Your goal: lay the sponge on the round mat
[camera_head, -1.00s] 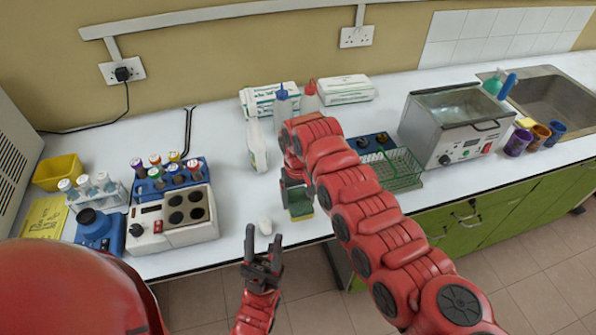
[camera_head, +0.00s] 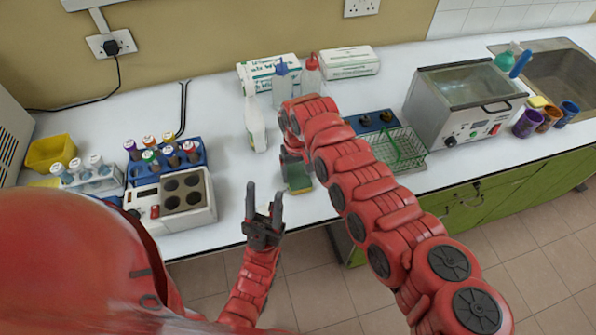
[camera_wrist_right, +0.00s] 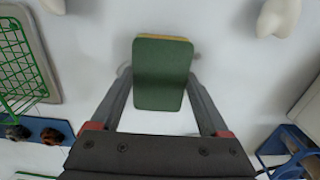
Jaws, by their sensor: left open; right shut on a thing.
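The sponge (camera_wrist_right: 162,75), green with a yellow layer, is between the fingertips of my right gripper (camera_wrist_right: 160,98), which is shut on it. In the head view the sponge (camera_head: 299,178) shows below my right gripper (camera_head: 292,160), over the front part of the white bench; whether it touches the bench I cannot tell. My left gripper (camera_head: 264,205) is open and empty, fingers pointing up in the picture, at the bench's front edge. I can make out no round mat in either view.
A green wire rack (camera_head: 398,152) and a water bath (camera_head: 462,100) stand right of the sponge. A white spray bottle (camera_head: 255,122) stands behind it. A heating block (camera_head: 174,200) and a blue tube rack (camera_head: 166,163) are at left. Bench between is mostly clear.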

